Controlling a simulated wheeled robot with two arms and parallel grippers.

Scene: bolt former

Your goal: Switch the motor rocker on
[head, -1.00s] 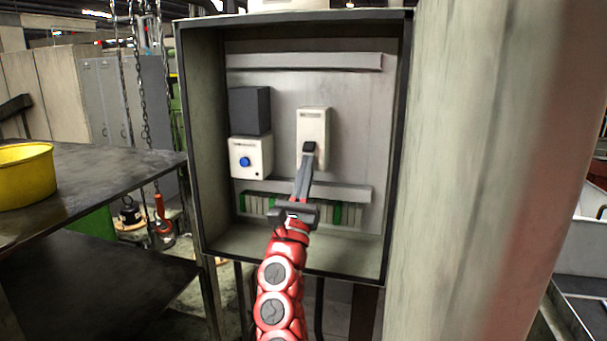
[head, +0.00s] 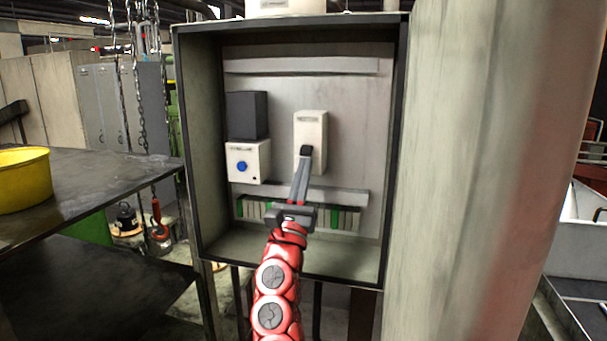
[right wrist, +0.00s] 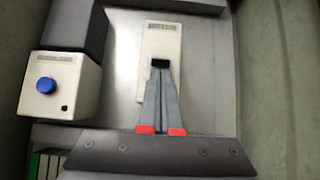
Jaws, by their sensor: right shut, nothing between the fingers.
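The motor switch is a tall pale box (head: 311,128) on the back panel of an open electrical cabinet. It also shows in the right wrist view (right wrist: 162,38). My left gripper is not in view.
Left of the switch sit a white box with a blue button (head: 242,167) and a dark block (head: 247,115). Terminal strips (head: 345,219) lie below. The cabinet rim (head: 190,150) surrounds the work space. A table with a yellow bowl (head: 22,185) stands left, a thick column (head: 470,170) right.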

